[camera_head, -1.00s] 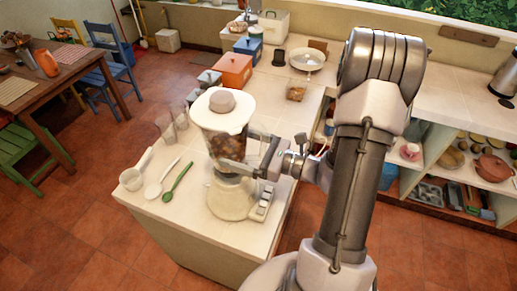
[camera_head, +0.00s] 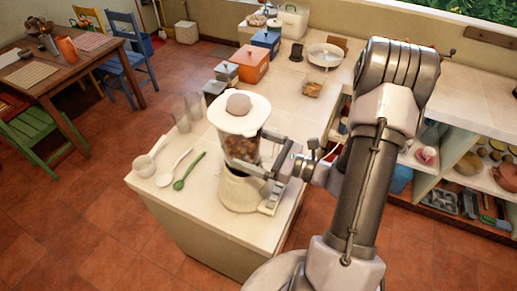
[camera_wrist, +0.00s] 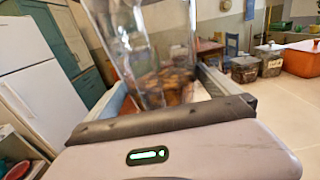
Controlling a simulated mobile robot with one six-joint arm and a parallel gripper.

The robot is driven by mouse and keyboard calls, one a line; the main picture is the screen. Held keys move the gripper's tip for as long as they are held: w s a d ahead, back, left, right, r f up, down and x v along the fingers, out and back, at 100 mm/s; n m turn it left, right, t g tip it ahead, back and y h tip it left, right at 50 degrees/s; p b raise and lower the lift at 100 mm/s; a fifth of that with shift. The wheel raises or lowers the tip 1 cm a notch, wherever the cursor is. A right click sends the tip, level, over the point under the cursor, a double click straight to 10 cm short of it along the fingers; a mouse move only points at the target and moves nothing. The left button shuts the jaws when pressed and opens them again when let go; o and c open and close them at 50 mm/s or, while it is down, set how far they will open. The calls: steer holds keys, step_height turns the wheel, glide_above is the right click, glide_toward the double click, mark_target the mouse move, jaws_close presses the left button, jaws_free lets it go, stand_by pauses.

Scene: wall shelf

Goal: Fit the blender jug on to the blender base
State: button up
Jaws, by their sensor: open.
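The blender jug (camera_head: 241,147) is clear, with a white lid and brown chunks inside. It stands upright on top of the cream blender base (camera_head: 238,191) on the counter; whether it is fully seated cannot be told. My gripper (camera_head: 256,156) is open, reaching in from the right, with its fingers at the sides of the jug's lower part. In the wrist view the jug (camera_wrist: 150,50) rises between the fingers, its lower end hidden behind the gripper body. The fingers partly cover where jug and base meet in the head view.
Several glasses (camera_head: 182,118) stand left of the jug. Canisters and an orange box (camera_head: 249,64) are behind. The counter's middle beyond the blender is mostly clear.

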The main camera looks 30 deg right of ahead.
steer(key=v, duration=1.2)
